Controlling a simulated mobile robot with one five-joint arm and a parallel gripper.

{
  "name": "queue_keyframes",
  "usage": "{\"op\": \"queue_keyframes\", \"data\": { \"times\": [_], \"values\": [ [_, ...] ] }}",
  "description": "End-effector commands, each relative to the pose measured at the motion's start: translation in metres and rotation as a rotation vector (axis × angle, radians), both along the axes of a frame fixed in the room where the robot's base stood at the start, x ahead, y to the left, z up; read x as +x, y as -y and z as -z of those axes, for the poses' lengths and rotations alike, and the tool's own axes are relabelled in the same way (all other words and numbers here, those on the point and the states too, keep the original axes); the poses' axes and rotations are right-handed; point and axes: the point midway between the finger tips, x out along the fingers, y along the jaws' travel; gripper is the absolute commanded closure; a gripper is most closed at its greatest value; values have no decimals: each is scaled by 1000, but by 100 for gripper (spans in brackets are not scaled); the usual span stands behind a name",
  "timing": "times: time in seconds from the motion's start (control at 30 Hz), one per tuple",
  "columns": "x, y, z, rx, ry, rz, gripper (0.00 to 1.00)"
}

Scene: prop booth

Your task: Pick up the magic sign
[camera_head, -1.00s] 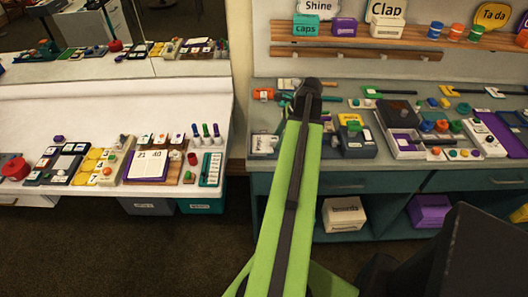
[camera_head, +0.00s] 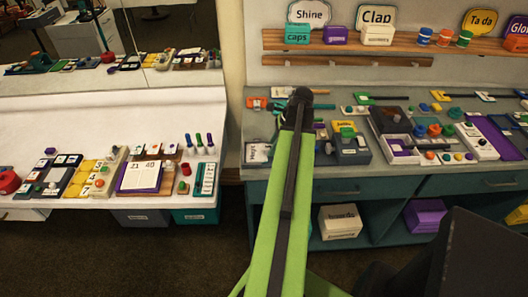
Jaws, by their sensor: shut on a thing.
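My gripper (camera_head: 299,98) is at the far end of my green arm, over the left part of the right-hand counter. Only its dark back shows. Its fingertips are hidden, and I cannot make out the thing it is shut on. I cannot see a sign reading "magic" anywhere. The signs I can read are "Shine" (camera_head: 309,13), "Clap" (camera_head: 376,17) and "Ta da" (camera_head: 480,19) on the wall shelf, and one at the right edge that starts "Glo" (camera_head: 519,24).
The right counter (camera_head: 226,160) is crowded with small props and trays. A wooden shelf (camera_head: 430,43) holds small boxes and jars above it. A white table (camera_head: 100,100) with props stands left. Dark floor (camera_head: 130,260) between me and the furniture is clear.

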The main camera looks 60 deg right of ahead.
Motion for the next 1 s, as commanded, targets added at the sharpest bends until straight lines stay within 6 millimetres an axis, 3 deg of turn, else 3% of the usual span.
{"op": "queue_keyframes", "data": {
  "times": [0.17,0.4,0.8,1.0],
  "values": [
    [0,0,-13,0,0,0,100],
    [0,0,-51,0,0,0,100],
    [-74,51,-99,1,-1,3,100],
    [-92,62,-109,0,0,1,100]
  ]
}}
